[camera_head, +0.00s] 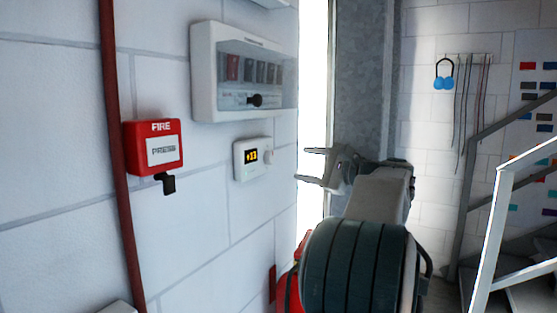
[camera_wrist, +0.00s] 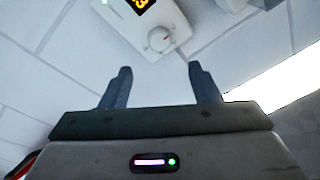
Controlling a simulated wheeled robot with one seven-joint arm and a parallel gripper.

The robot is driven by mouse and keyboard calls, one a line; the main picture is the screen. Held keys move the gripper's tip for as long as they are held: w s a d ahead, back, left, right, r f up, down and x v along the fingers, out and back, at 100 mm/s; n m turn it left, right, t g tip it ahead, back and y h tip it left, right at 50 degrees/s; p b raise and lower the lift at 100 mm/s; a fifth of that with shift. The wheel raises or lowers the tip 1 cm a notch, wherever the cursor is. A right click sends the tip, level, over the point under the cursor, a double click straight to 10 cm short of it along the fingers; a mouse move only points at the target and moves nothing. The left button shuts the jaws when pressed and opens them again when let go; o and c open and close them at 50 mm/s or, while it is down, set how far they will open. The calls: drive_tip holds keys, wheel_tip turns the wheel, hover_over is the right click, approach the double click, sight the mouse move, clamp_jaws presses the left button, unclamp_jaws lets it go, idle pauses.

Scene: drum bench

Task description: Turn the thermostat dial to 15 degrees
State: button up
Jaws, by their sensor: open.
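The white thermostat (camera_head: 252,158) is mounted on the left wall in the head view, with a lit orange display that appears to read about 13. Its round white dial (camera_head: 267,157) sits on its right side. My gripper (camera_head: 313,165) is open and empty, to the right of the dial in the head view. In the wrist view its two fingers (camera_wrist: 157,82) stand apart below the dial, not touching it.
A fuse box (camera_head: 208,104) with a black knob hangs above the thermostat. A red fire call point (camera_head: 153,148) is to its left, beside a red vertical pipe (camera_head: 116,130). A stair railing (camera_head: 490,225) stands at the right.

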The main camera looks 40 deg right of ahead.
sight(273, 158)
drive_tip(key=p+x, duration=0.1)
drive_tip(key=x, duration=0.8)
drive_tip(key=shift+w+a, duration=0.1)
drive_tip(key=shift+w, duration=0.2)
drive_tip(key=shift+p, duration=0.3)
drive_tip(key=c, duration=1)
